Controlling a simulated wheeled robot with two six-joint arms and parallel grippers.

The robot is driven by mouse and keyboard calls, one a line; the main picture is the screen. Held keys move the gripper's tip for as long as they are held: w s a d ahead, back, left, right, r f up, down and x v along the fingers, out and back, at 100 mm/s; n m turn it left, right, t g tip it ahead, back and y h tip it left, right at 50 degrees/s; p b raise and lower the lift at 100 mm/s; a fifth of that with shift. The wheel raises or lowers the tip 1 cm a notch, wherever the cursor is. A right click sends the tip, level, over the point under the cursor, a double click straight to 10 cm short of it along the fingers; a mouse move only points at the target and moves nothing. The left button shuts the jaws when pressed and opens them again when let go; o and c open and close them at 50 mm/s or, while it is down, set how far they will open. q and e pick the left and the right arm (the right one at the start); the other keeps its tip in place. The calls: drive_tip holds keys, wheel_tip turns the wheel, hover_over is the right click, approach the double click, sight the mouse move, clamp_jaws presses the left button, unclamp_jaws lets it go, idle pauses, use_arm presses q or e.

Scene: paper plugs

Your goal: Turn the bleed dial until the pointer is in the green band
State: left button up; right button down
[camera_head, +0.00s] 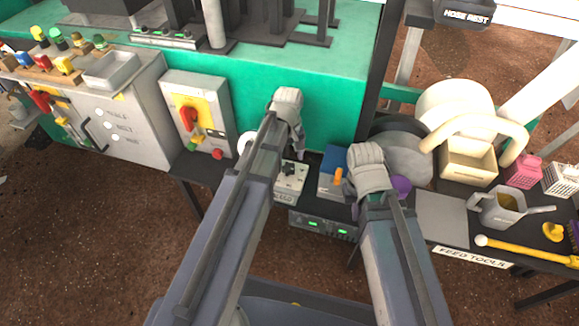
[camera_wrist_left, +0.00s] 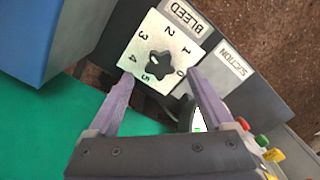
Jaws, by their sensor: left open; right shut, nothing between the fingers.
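The bleed dial (camera_wrist_left: 160,65) is a dark lobed knob on a pale plate numbered 0 to 5, under a BLEED label. In the head view its box (camera_head: 290,185) is partly hidden by my left arm. My left gripper (camera_wrist_left: 162,77) is open, its purple fingers reaching towards the plate's near edge, with the knob just beyond and between the tips, not gripped. A white gauge face (camera_wrist_left: 198,119) with a bit of green shows partly behind the right finger; its pointer cannot be made out. My right gripper (camera_head: 369,172) is shut and empty, right of the dial box.
A blue box with an orange lever (camera_head: 338,176) stands between my grippers. A grey box with a red switch (camera_head: 190,117) stands left.

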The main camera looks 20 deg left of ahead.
sight(289, 167)
idle(0.3)
use_arm(q)
drive_tip(key=shift+f+b, duration=2.05)
drive_tip(key=shift+c, duration=0.2)
clamp_jaws()
drive_tip(key=shift+o, duration=0.2)
unclamp_jaws()
drive_tip(key=shift+r, duration=0.1)
